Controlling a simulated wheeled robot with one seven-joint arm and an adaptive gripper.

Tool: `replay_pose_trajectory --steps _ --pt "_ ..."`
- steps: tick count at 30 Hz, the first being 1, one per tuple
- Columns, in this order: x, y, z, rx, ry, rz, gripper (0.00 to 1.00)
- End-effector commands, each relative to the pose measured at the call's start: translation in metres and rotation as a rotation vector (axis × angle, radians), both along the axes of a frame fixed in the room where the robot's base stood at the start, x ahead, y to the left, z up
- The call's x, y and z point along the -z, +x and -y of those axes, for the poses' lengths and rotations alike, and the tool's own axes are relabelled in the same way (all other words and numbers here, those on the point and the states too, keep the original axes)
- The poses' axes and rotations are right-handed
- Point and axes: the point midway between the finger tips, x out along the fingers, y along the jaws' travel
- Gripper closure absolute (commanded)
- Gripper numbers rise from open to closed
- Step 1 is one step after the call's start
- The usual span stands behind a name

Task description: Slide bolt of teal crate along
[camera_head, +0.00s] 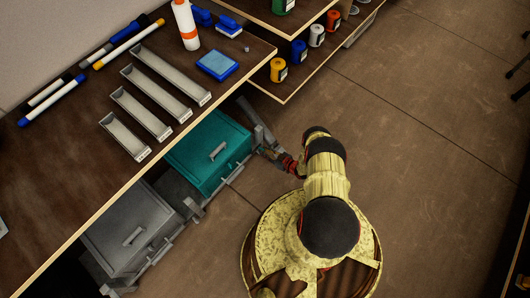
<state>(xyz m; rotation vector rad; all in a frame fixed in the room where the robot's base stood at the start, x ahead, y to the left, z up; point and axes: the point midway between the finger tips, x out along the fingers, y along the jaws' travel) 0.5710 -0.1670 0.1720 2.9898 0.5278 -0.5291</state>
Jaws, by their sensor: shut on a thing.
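The teal crate (210,152) sits under the edge of the brown workbench, with a grey handle (218,150) on its lid. Its bolt is too small to make out and lies around the crate's right side, where my arm's end is. My gripper (270,151) is at that right side, low beside the grey metal there. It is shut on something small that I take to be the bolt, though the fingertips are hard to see. My own arm covers the floor to the right of the crate.
A grey crate (130,235) stands to the lower left of the teal one. The workbench (60,190) above holds metal trays (140,115), spars (120,45), a blue box (217,64) and a white bottle (186,25). Spools (278,70) stand on a shelf. The floor at right is clear.

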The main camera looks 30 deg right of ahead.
Motion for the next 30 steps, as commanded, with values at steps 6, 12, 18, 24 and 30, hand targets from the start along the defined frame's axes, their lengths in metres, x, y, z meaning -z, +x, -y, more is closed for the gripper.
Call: replay_pose_trajectory --steps 6,12,18,24,30 --pt "0.0 0.005 0.012 0.001 -0.002 0.002 1.0" --pt "0.0 0.009 0.024 0.002 -0.002 0.001 1.0" --pt "0.0 0.013 0.035 0.002 -0.002 0.0 1.0" --pt "0.0 0.013 0.035 0.002 -0.001 -0.001 0.72" --pt "0.0 0.013 0.035 0.001 0.0 0.0 0.61"
